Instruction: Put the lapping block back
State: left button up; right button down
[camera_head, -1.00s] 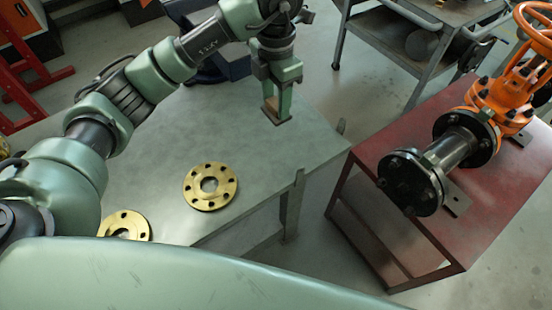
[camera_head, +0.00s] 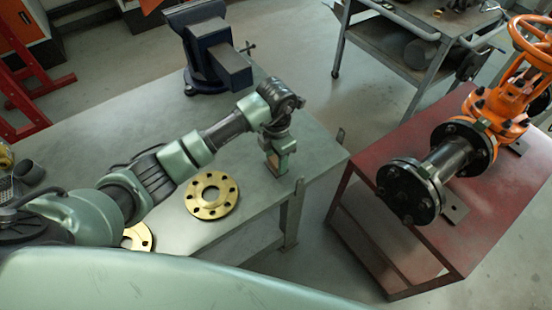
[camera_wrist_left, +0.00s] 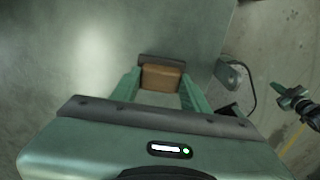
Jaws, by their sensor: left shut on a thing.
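The lapping block (camera_wrist_left: 161,78) is a small brown block, seen in the left wrist view between my left gripper's fingertips. My left gripper (camera_head: 274,170) is shut on it, over the grey bench's (camera_head: 100,140) right end in the head view. There only a small brownish patch of the block shows between the fingers. I cannot tell whether the block touches the bench top.
A dark blue vise (camera_head: 212,50) stands at the back. An orange gate valve (camera_head: 500,100) sits on a red table (camera_head: 370,195) at right, across a gap.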

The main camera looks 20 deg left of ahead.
pick_arm(q)
jog(key=shift+f, duration=0.55)
jog(key=shift+f, duration=0.1)
jog(key=shift+f, duration=0.15)
jog(key=o, duration=1.5)
jog(key=shift+c, duration=0.2)
